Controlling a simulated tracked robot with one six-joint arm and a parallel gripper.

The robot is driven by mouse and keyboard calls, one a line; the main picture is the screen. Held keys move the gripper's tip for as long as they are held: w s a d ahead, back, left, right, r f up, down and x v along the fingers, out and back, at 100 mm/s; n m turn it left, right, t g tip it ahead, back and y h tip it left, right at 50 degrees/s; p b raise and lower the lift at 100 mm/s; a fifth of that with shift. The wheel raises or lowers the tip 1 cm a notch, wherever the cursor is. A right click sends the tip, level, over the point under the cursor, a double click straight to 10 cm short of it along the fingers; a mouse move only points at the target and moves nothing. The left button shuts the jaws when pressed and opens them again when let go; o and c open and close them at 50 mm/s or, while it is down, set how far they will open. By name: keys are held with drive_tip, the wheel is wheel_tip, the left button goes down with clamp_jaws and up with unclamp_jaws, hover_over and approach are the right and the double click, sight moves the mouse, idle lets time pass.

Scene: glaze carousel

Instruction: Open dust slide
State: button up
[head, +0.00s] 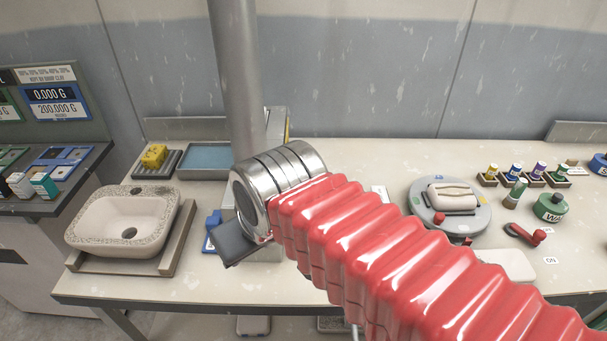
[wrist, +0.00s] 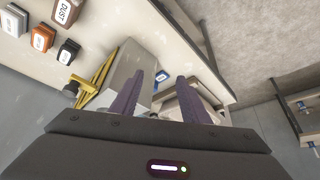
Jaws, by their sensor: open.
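In the wrist view a dark reddish-brown block (wrist: 66,13) with a white label reading DUST is at the top left edge, cut off by the frame. I cannot tell whether it is the dust slide. My gripper (wrist: 161,97) is open, its two purple fingers apart and nothing seen held between them. It is well away from the DUST block. A pale grey box (wrist: 125,72) is beyond the left finger; I cannot tell if they touch. In the head view my arm hides the fingers, and only the dark gripper body (head: 233,243) shows.
A grey vertical pipe (head: 236,70) rises behind my arm. A speckled basin (head: 125,222) and a blue-topped tray (head: 206,158) stand left. A grey turntable (head: 450,218) and small bottles (head: 515,193) are right. Yellow bars (wrist: 97,78) edge the pale box.

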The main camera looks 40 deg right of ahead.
drive_tip(key=w+d+r+n+g, duration=0.1)
drive_tip(key=w+d+r, duration=0.2)
drive_tip(key=d, duration=0.3)
drive_tip(key=w+d+r+n+g, duration=0.1)
drive_tip(key=w+d+r+g, duration=0.1)
drive_tip(key=w+d+r, duration=0.2)
drive_tip(key=w+d+r+n+g, duration=0.1)
drive_tip(key=w+d+r+g, duration=0.1)
drive_tip(key=d+r, duration=0.3)
drive_tip(key=w+d, duration=0.1)
drive_tip(key=d, duration=0.3)
drive_tip(key=shift+w+r, duration=0.2)
drive_tip(key=shift+r, duration=0.2)
drive_tip(key=shift+f, duration=0.1)
wheel_tip(320, 180, down, 14)
drive_tip(key=shift+r, duration=0.15)
drive_tip(key=shift+c, duration=0.7)
clamp_jaws()
